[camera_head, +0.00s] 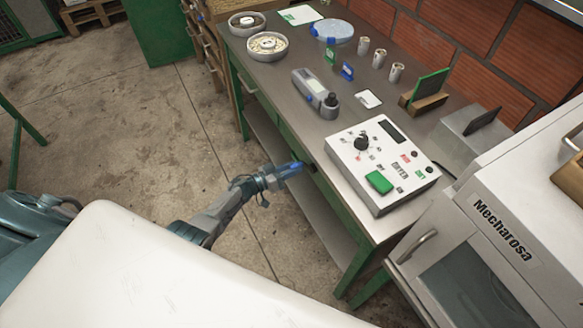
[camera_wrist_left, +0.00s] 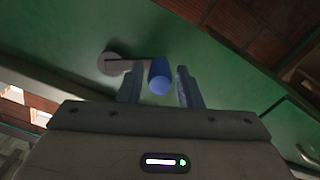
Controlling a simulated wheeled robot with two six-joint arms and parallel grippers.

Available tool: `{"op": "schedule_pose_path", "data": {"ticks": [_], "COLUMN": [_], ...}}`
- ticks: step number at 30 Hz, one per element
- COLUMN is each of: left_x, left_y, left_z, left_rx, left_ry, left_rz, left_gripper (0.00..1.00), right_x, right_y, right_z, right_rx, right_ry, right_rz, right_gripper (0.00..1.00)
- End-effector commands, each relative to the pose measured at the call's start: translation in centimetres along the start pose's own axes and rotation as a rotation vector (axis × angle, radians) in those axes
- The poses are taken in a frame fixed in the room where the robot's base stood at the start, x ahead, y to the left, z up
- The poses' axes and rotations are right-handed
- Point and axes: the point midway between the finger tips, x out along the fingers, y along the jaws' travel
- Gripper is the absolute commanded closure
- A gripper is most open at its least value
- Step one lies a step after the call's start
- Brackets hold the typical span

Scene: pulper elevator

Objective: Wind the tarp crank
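The tarp crank is a round pale hub (camera_wrist_left: 112,63) on a green surface, with a thin arm running to a blue handle (camera_wrist_left: 160,77) in the left wrist view. My left gripper (camera_wrist_left: 160,73) is open, with one finger on each side of the blue handle and narrow gaps visible on both sides. In the head view my left gripper (camera_head: 290,169) is at the green front edge of the worktable, and its fingers largely hide the crank there. My right gripper is not in view.
The worktable (camera_head: 290,75) holds a white control box (camera_head: 375,160), a grey handheld device (camera_head: 316,93), bowls and several small cups. A white Mecharosa machine (camera_head: 510,225) stands at the right. Concrete floor (camera_head: 110,130) is open at the left.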

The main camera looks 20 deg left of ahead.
Motion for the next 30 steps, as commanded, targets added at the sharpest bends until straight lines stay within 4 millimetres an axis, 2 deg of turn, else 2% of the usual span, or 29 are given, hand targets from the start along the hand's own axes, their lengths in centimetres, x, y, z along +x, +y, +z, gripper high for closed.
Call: {"op": "schedule_pose_path", "data": {"ticks": [9,13,17,24,30], "left_x": [0.0,-0.8,-2.8,-7.7,-10.2], "left_y": [0.0,-0.1,0.0,-0.1,-0.1], "left_z": [-0.1,0.0,0.0,0.2,0.1], "left_rx": [0.002,0.002,0.002,0.002,0.001], "left_ry": [0.001,0.000,-0.001,-0.001,0.000], "left_rz": [0.000,-0.001,0.000,0.000,0.000], "left_gripper": [0.56,0.56,0.56,0.56,0.56], "right_x": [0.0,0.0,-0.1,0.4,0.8], "right_y": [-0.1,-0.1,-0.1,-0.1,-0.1], "right_z": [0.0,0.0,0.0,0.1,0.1], "right_rx": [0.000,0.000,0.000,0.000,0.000], "right_ry": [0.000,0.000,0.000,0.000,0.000], "right_rz": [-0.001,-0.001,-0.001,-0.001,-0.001], "right_gripper": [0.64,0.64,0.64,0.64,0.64]}}
